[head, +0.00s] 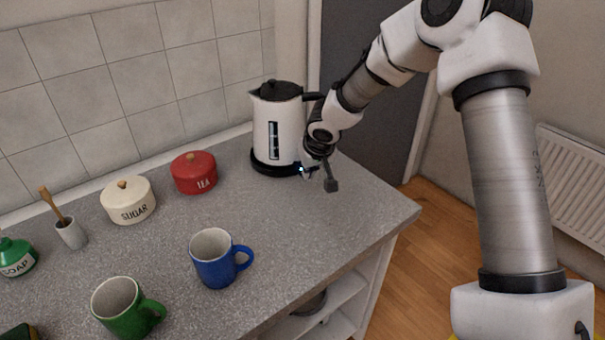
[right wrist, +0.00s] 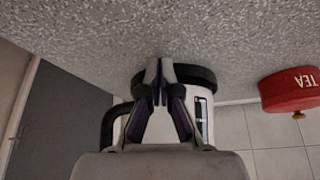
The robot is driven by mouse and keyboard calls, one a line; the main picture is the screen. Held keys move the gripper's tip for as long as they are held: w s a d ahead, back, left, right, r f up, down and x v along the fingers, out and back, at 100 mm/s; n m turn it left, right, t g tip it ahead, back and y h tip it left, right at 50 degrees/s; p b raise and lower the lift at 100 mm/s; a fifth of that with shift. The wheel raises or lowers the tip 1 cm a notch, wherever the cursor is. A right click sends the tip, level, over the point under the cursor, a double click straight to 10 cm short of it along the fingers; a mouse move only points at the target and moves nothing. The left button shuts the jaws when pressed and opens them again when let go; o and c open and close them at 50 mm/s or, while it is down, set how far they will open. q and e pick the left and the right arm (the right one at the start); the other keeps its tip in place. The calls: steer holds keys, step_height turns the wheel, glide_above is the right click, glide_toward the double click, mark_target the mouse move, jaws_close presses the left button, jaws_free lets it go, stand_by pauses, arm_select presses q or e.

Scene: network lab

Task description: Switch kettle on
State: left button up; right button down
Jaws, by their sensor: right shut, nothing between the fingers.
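A white kettle (head: 277,130) with a black lid, black base and black handle stands upright at the back right of the counter. A dark level window shows on its side. A small bluish-white light shows low on its right, close to my gripper. My right gripper (head: 329,181) is shut and empty, beside the kettle's base at its lower right. In the right wrist view the kettle (right wrist: 203,118) appears upside down behind the shut fingertips (right wrist: 159,68), which overlap its black base (right wrist: 205,78). I cannot tell whether they touch it. The switch itself is hidden or too small to make out. My left gripper is out of view.
The counter's right end is clear.

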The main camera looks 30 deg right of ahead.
steer(key=shift+r, duration=0.1)
steer(key=v, duration=1.1)
steer(key=shift+s+r, duration=0.25)
steer(key=shift+r, duration=0.1)
